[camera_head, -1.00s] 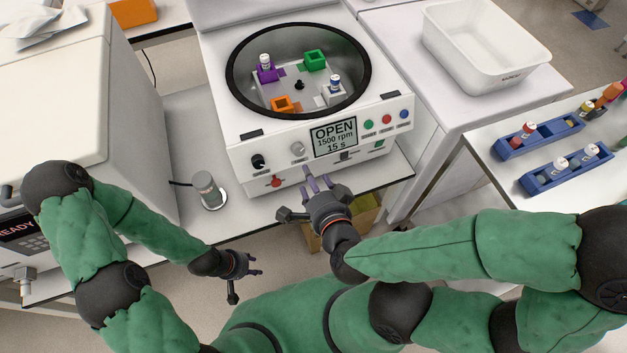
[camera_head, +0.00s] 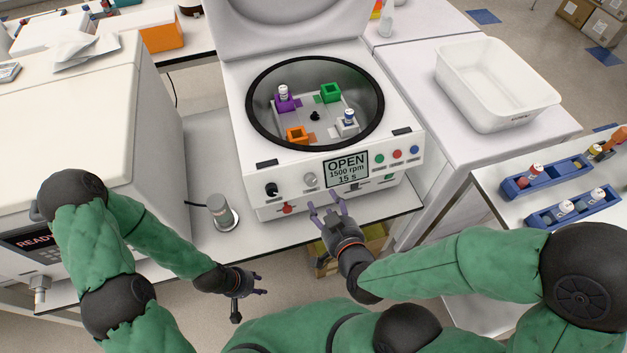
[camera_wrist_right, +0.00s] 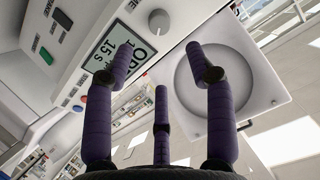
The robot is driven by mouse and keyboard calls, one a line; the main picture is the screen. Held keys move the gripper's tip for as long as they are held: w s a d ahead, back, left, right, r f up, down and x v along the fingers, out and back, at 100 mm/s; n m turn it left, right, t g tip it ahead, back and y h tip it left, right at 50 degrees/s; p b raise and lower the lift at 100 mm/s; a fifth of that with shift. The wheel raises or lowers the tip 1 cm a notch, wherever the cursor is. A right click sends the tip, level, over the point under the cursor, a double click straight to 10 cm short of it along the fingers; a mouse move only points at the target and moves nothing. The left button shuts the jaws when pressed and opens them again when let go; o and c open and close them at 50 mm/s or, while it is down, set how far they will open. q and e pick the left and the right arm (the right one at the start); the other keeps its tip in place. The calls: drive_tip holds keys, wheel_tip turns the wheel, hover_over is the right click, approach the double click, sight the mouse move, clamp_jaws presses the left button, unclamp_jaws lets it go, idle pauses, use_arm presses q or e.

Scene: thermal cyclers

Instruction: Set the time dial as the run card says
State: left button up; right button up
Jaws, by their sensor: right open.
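The centrifuge (camera_head: 290,160) stands with its lid up. Its screen (camera_head: 346,169) reads OPEN, 1500 rpm, 15 s. A black knob (camera_head: 271,189) and a light grey knob (camera_head: 310,180) sit on its front; I cannot read which is the time dial. The grey knob also shows in the right wrist view (camera_wrist_right: 158,20), beyond the fingers. My right gripper (camera_head: 324,203) is open and empty, just in front of and below the grey knob, apart from it. My left gripper (camera_head: 252,294) has spread fingers and is empty, before the bench edge. I make out no run card.
The open rotor bowl (camera_head: 350,85) holds purple, green, orange and white holders, two with tubes. A red button (camera_head: 287,208) is under the knobs. A grey cylinder (camera_head: 221,212) stands left on the bench. A white bin (camera_head: 497,85) and blue tube racks (camera_head: 547,178) are at right.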

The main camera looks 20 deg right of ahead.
sight(312, 182)
drive_tip(key=b+x, duration=0.3)
drive_tip(key=x, duration=0.6)
drive_tip(key=shift+f+b, duration=0.15)
drive_tip(key=shift+b, duration=0.2)
drive_tip(key=shift+x, duration=0.8)
drive_tip(key=shift+b, duration=0.3)
clamp_jaws()
